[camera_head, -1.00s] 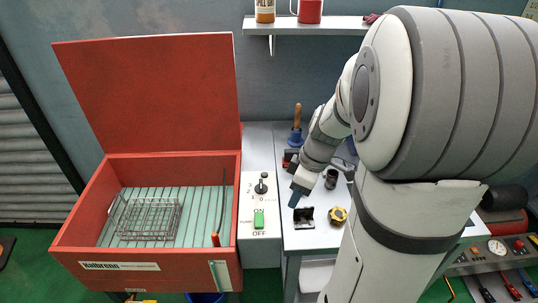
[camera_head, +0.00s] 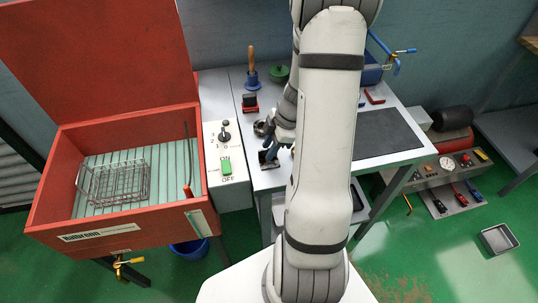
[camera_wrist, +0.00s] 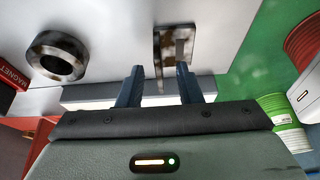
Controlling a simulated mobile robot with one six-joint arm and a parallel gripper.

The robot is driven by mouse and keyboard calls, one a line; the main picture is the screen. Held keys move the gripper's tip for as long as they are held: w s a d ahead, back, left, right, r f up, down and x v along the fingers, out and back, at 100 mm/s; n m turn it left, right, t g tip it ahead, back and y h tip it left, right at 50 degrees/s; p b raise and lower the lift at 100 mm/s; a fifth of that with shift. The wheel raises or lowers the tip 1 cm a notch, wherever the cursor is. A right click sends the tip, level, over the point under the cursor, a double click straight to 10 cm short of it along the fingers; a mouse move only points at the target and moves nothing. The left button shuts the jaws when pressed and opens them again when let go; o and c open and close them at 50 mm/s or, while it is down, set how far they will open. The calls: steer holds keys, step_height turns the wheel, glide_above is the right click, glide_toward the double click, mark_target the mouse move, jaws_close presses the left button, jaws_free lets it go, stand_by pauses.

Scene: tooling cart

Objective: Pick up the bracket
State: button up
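The bracket (camera_wrist: 187,45) is a dark, worn angled plate standing on the pale worktop, just ahead of my gripper in the wrist view. In the head view the bracket (camera_head: 267,159) shows as a small dark piece near the front edge of the bench, beside my gripper. My gripper (camera_wrist: 160,76) has its two dark blue fingers apart, with nothing between them. The bracket lies beyond the fingertips, roughly in line with the gap. In the head view my gripper (camera_head: 272,149) is small and partly hidden by my arm.
A dark metal ring (camera_wrist: 58,56) lies left of the bracket, with a red magnet box (camera_wrist: 10,86) beyond it. The red wash tub (camera_head: 120,236) and switch panel (camera_head: 226,167) adjoin the bench on the left. A plunger (camera_head: 252,76) stands behind. A dark mat (camera_head: 385,133) lies right.

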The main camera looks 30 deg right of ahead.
steer(key=shift+x, duration=0.9)
jaws_close()
